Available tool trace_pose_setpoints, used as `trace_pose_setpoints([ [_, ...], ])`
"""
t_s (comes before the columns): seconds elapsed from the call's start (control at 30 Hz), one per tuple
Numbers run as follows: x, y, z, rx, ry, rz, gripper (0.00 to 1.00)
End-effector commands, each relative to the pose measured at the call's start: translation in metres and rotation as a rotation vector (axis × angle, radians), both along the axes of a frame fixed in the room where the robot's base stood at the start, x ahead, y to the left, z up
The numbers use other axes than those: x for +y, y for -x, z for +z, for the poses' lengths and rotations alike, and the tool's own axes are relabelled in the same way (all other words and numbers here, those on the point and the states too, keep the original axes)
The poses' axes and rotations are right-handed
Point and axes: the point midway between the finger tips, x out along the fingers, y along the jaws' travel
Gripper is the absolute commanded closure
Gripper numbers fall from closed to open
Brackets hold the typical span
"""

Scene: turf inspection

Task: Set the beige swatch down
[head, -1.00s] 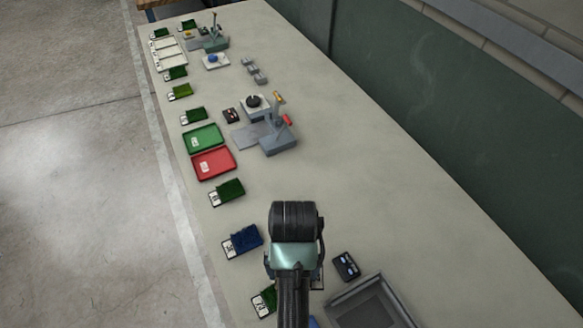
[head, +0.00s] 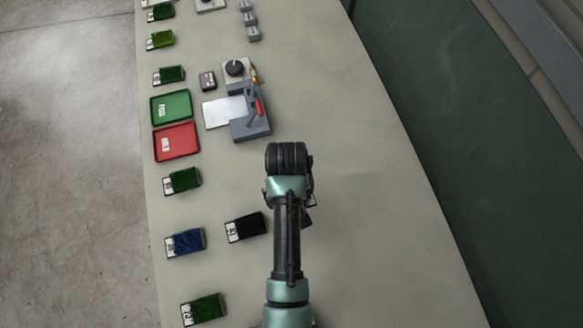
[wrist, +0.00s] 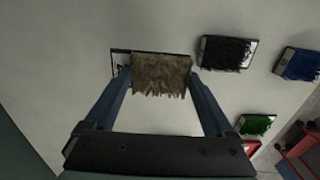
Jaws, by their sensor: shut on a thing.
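The beige swatch (wrist: 160,75) is a dark-edged card with shaggy tan pile, seen in the wrist view. My gripper (wrist: 159,82) is shut on it, with one blue finger at each side. A dark edge of the card with a pale label shows past the left finger. I cannot tell whether the swatch touches the table or hangs just above it. In the head view my arm hides the swatch and the fingertips.
A black swatch (head: 246,227) lies left of my arm on the pale table (head: 350,250), with a blue swatch (head: 185,242) beyond it. Green swatches line the left edge. A red tray (head: 176,141), green tray (head: 171,107) and grey press (head: 250,112) stand ahead. The table right of my arm is clear.

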Motion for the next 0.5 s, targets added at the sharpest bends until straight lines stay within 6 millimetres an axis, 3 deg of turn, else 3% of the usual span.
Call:
trace_pose_setpoints([
  [0.5,0.000,-0.001,-0.059,-0.001,0.000,-0.003,0.63],
])
